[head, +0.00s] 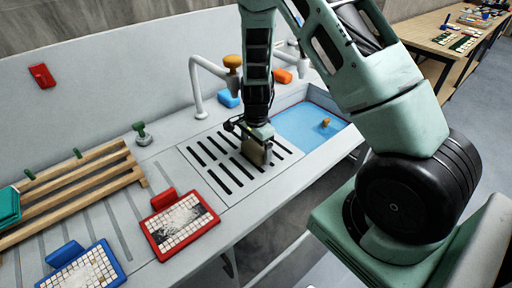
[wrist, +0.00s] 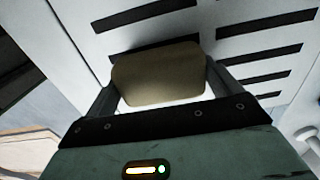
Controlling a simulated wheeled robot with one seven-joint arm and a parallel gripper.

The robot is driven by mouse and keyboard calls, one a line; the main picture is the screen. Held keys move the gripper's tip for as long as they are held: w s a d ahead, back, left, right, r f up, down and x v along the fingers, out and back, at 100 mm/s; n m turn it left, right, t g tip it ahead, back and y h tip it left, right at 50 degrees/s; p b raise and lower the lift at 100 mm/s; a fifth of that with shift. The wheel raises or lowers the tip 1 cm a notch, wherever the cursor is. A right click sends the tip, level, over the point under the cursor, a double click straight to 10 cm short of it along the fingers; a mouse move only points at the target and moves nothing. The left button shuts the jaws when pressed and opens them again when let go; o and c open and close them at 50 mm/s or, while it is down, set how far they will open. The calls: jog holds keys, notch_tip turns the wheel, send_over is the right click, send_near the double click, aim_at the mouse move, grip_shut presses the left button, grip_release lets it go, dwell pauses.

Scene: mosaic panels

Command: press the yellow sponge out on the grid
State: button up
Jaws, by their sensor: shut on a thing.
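The sponge (wrist: 158,75), a dull yellow-tan block, sits between the two fingers of my gripper (wrist: 155,88) in the wrist view. In the head view my gripper (head: 256,138) points down over the slotted grid (head: 222,193), with the sponge (head: 257,154) upright below it, looking brownish in shade. My gripper is shut on the sponge. The sponge is at or just above the grid's right-middle part; I cannot tell whether its lower edge touches. The dark slots also show behind the sponge in the wrist view (wrist: 225,32).
A blue water basin (head: 300,122) lies right of the grid. Taps (head: 197,85), a blue block (head: 228,98) and an orange block (head: 282,76) stand behind. A red-framed mosaic panel (head: 180,225), a blue-framed panel (head: 85,272) and a wooden rack (head: 75,185) are at left.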

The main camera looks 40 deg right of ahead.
jog(key=shift+f, duration=0.45)
jog(key=shift+s+f, duration=0.15)
dwell(1.8)
notch_tip(320, 180, up, 7)
jog(key=p, duration=0.5)
jog(key=shift+r+p, duration=0.2)
jog(key=shift+p, duration=0.2)
